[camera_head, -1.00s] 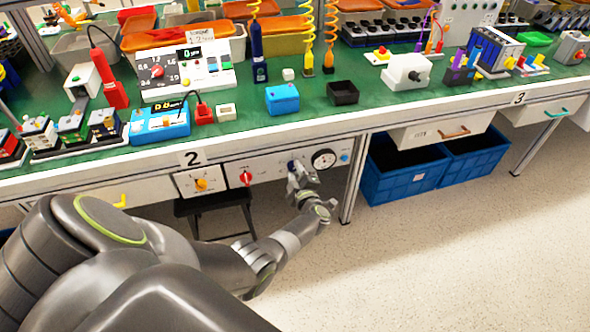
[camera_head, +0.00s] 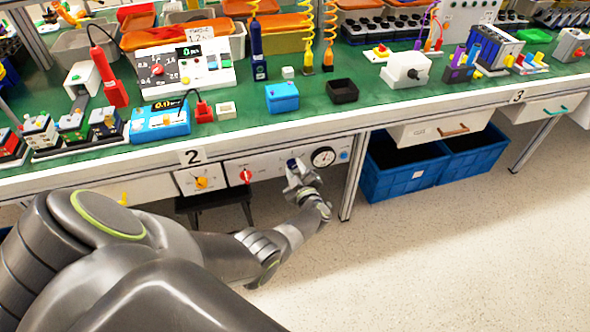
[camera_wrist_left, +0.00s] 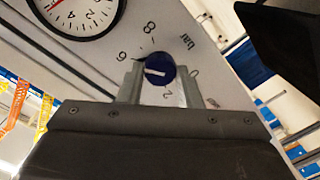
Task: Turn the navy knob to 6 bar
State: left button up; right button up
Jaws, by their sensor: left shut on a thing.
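The navy knob (camera_wrist_left: 160,68) is on a light panel under the bench edge, with a white pointer line across its face. In the left wrist view the line points left and slightly down, a little below the printed 6; the 8 and "bar" show above it. The 4 seems hidden by a finger. My left gripper (camera_wrist_left: 160,82) is shut on the knob, a finger on either side. In the head view the left gripper (camera_head: 296,174) reaches the panel and mostly covers the knob. My right gripper is not in view.
A round gauge (camera_head: 323,157) sits right of the knob, with a small blue disc (camera_head: 343,155) beyond it. Blue crates (camera_head: 400,178) stand right of the bench leg. A dark stool is below.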

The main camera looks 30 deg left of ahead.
pick_arm(q)
jog(key=shift+d, duration=0.1)
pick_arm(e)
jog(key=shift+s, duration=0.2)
pick_arm(q)
jog(key=o, duration=1)
jog(key=shift+w, duration=0.1)
jog(key=shift+c, duration=0.2)
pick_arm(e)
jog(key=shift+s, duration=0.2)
pick_arm(q)
jog(key=shift+s+d+p, duration=0.3)
jog(key=shift+s+p, duration=0.05)
jog(key=p+v, duration=0.4)
jog(key=v, duration=1.2)
jog(key=shift+d+p, duration=0.25)
jog(key=shift+p, duration=0.15)
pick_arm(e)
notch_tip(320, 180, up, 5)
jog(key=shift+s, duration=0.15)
pick_arm(q)
jog(key=shift+s, duration=0.1)
